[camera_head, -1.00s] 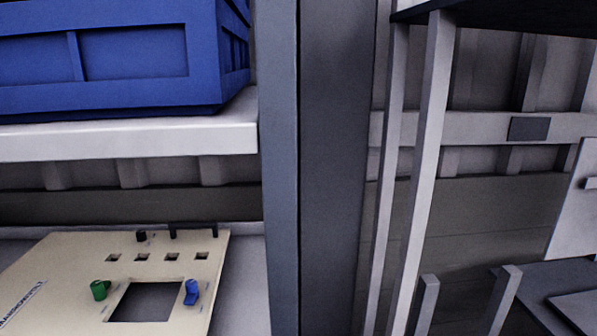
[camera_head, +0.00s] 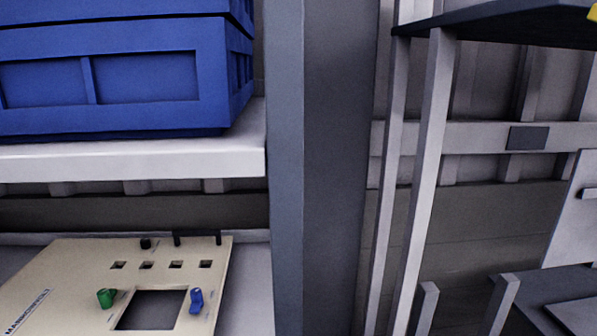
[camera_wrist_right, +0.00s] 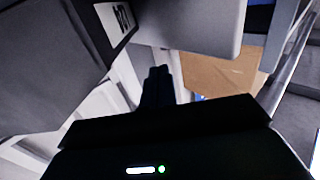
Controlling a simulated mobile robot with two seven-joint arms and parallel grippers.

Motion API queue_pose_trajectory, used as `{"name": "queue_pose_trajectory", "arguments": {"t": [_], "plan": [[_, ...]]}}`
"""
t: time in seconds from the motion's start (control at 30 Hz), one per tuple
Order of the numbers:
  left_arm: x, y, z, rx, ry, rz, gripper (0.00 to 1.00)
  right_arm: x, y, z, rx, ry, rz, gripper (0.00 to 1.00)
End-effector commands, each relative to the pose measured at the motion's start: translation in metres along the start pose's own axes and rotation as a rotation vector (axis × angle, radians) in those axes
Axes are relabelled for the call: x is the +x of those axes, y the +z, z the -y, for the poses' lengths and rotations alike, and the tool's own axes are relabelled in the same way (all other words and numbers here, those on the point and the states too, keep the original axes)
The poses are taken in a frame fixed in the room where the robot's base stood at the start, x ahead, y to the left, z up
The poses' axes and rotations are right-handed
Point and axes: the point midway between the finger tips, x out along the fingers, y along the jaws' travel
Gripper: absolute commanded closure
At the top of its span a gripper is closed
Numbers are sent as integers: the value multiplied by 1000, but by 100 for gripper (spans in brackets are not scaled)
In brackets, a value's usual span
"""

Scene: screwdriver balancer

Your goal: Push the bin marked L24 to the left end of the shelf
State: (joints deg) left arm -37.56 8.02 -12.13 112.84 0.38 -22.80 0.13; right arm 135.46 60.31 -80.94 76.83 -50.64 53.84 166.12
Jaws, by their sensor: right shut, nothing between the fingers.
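No marking L24 can be read in either view. A blue bin (camera_head: 150,75) stands on a white shelf (camera_head: 140,160) at the left of the head view, with its left part cut off and no label showing. In the right wrist view, my right gripper (camera_wrist_right: 158,75) has its dark fingers together and empty. A dark grey body (camera_wrist_right: 45,60) is to its left, beside a white label (camera_wrist_right: 118,18) with dark characters too small to read. A light grey block (camera_wrist_right: 195,25) is above and right of the fingertips; I cannot tell whether they touch. My left gripper is not in view.
A beige panel (camera_head: 70,285) with a square hole and green and blue knobs lies below the shelf. A grey upright post (camera_head: 335,170) stands just right of the shelf's end. A metal rack (camera_head: 425,180) stands farther right.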

Motion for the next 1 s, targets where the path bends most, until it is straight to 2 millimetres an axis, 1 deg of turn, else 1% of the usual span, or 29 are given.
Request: {"name": "queue_pose_trajectory", "arguments": {"t": [0.1,0.87,1.0], "plan": [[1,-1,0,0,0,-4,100,0,-13,0,0,1,-2,100],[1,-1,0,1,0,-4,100,0,-89,-1,1,2,-3,100],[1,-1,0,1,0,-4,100,0,-104,-1,1,3,-4,100]]}}
